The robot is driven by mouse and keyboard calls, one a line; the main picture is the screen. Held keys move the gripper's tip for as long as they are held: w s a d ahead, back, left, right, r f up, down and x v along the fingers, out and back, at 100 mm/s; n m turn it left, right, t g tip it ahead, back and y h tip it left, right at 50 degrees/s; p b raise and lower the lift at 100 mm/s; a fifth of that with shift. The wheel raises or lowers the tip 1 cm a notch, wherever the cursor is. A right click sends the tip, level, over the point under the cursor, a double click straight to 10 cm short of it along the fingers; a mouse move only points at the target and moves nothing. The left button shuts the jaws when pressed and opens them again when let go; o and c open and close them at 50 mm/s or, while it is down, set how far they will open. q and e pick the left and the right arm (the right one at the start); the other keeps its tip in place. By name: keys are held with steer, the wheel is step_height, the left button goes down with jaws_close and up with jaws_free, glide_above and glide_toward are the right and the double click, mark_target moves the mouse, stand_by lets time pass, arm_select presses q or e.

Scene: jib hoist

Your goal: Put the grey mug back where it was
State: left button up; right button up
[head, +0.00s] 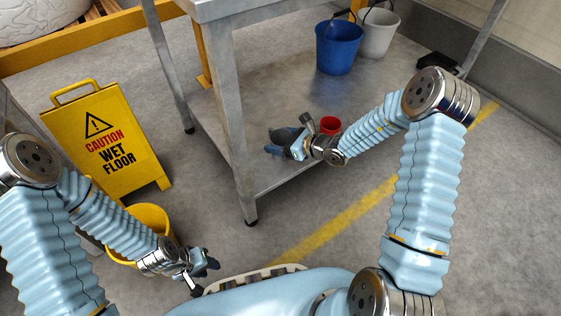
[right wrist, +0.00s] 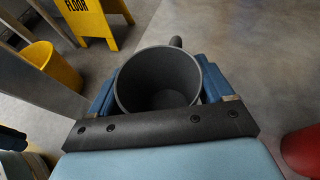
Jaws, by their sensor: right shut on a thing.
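The grey mug (right wrist: 158,82) fills the middle of the right wrist view, its open mouth towards the camera and its handle at the far side. It looks empty inside. The blue fingers of my right gripper (head: 281,141) press on it from both sides. In the head view this gripper is over the left part of the table's metal lower shelf (head: 285,90); the mug is hard to make out there. Whether the mug touches the shelf cannot be told. My left gripper (head: 204,276) is open and empty, low in front of me, near the yellow bucket.
A red mug (head: 330,125) stands on the shelf just right of my right gripper. Blue bucket (head: 338,48) and white bucket (head: 377,33) are at the back. A table leg (head: 236,130) rises left of the gripper. A wet-floor sign (head: 100,135) and yellow bucket (head: 148,217) are at left.

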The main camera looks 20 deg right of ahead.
steer(key=shift+s+f+b, duration=0.1)
steer(key=shift+f+b, duration=0.55)
steer(key=shift+f, duration=2.45)
steer(key=o, duration=1)
